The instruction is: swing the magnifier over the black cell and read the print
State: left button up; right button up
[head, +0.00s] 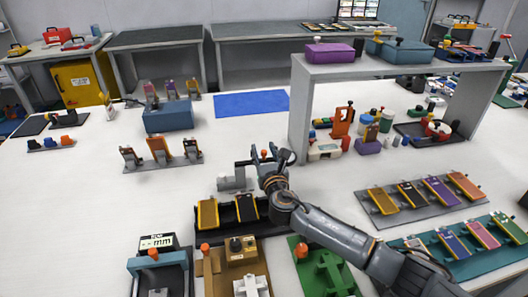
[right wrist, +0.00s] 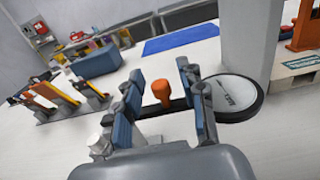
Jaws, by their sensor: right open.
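The magnifier shows in the right wrist view as a round pale lens in a black rim (right wrist: 236,94), with small dark marks on it. Its dark arm carries an upright orange knob (right wrist: 162,92); the knob also shows in the head view (head: 264,153). My right gripper (head: 264,150) is open, its fingers (right wrist: 160,80) on either side of the knob, with gaps visible. The black cell (head: 246,208) lies beside a gold cell (head: 208,213) in a dark tray, nearer than the gripper. Its print is too small to read. My left gripper is not in view.
A grey shelf (head: 299,112) stands just right of the magnifier. A blue block (head: 169,117) and a rack of upright cells (head: 162,164) stand to the left. Fixtures, including a gauge (head: 158,242), fill the front edge.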

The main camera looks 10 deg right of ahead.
jog(key=shift+c, duration=0.2)
grip_shut()
